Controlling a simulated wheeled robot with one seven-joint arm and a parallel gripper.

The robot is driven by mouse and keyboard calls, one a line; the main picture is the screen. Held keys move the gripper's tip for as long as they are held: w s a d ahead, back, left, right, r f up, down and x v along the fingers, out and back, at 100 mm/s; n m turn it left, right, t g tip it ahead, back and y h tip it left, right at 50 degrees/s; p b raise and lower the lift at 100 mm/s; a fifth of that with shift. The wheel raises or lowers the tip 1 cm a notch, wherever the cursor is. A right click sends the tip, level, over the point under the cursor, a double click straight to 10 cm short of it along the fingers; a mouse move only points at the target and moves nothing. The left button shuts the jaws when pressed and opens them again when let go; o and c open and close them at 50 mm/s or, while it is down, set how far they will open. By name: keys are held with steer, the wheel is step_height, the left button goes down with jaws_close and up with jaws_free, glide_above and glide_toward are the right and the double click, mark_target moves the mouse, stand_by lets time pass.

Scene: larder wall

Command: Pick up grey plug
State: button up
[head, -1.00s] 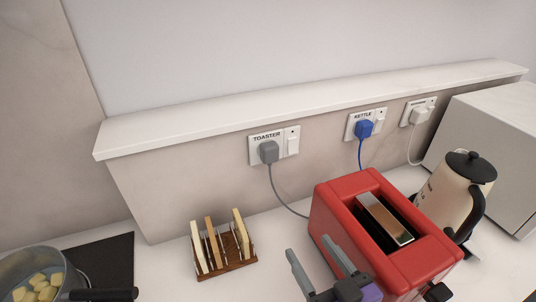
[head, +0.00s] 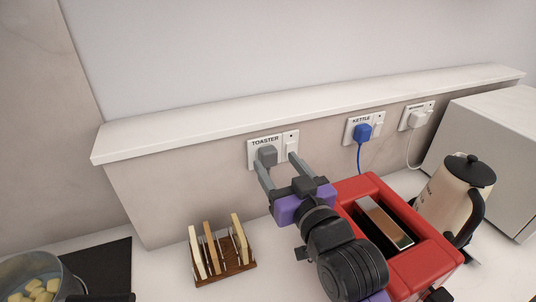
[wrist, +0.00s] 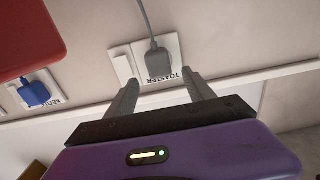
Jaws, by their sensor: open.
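The grey plug (head: 266,156) sits in the wall socket labelled TOASTER (head: 252,148). In the wrist view the plug (wrist: 157,62) hangs upside down with its grey cord (wrist: 144,15) running up the picture. My gripper (head: 275,161) is open, its two grey fingers reaching toward the socket. In the head view the left finger is close to the plug and the right finger is by the socket's switch. In the wrist view the fingertips (wrist: 161,82) are spread to either side of the plug, and the gap to it cannot be judged exactly.
The red toaster (head: 432,258) stands right of my arm, very near it. A toast rack (head: 238,268) is below left. The blue plug (head: 362,132), white plug (head: 417,119) and kettle (head: 440,205) are to the right. A ledge (head: 200,128) runs above the sockets.

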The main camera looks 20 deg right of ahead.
mark_target(271, 154)
steer(key=w+p, duration=0.1)
steer(key=w, duration=0.3)
steer(key=shift+w+r, duration=0.1)
steer(key=shift+r, duration=0.05)
steer(key=shift+c, duration=0.2)
jaws_close()
